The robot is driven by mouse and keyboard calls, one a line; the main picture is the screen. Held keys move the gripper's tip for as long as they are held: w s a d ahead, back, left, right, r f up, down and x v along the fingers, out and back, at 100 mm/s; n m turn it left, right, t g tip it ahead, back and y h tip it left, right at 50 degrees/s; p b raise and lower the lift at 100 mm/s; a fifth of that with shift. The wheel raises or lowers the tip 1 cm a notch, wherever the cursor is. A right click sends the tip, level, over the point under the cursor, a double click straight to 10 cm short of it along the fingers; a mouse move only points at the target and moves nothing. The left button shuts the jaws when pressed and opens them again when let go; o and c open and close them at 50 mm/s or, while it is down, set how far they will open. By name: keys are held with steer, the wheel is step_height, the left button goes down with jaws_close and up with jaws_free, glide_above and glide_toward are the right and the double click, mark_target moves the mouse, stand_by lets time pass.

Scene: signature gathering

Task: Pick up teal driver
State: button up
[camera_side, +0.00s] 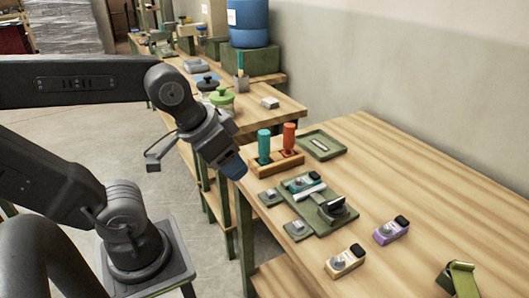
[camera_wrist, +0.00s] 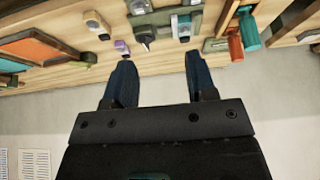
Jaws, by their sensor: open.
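The teal driver (camera_side: 264,146) stands upright in a wooden holder (camera_side: 262,170) near the far-left part of the workbench. An orange driver (camera_side: 289,136) stands just to its right in the same holder. In the wrist view the teal driver (camera_wrist: 250,30) is at the upper right, with the orange driver (camera_wrist: 236,46) beside it. My gripper (camera_side: 237,169) is in the air at the bench's left edge, left of the holder and apart from both drivers. In the wrist view its two blue fingers (camera_wrist: 157,62) are spread, with nothing between them.
A green fixture (camera_side: 322,222) with a teal-and-white piece lies in front of the holder. A purple device (camera_side: 391,230) and a yellow device (camera_side: 345,262) sit nearer. A shallow green tray (camera_side: 321,146) is behind. The bench's right side (camera_side: 430,180) is mostly clear.

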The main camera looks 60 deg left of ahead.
steer(key=shift+o, duration=1.1)
steer(key=n+g+y, duration=0.3)
steer(key=n, duration=0.6)
glide_toward(264, 132)
steer(key=shift+t, duration=0.3)
steer(key=x, duration=0.7)
steer(key=shift+f, duration=0.25)
steer(key=x, duration=0.5)
steer(key=shift+s+f, duration=0.1)
steer(key=shift+s, duration=0.1)
steer(key=c, duration=1)
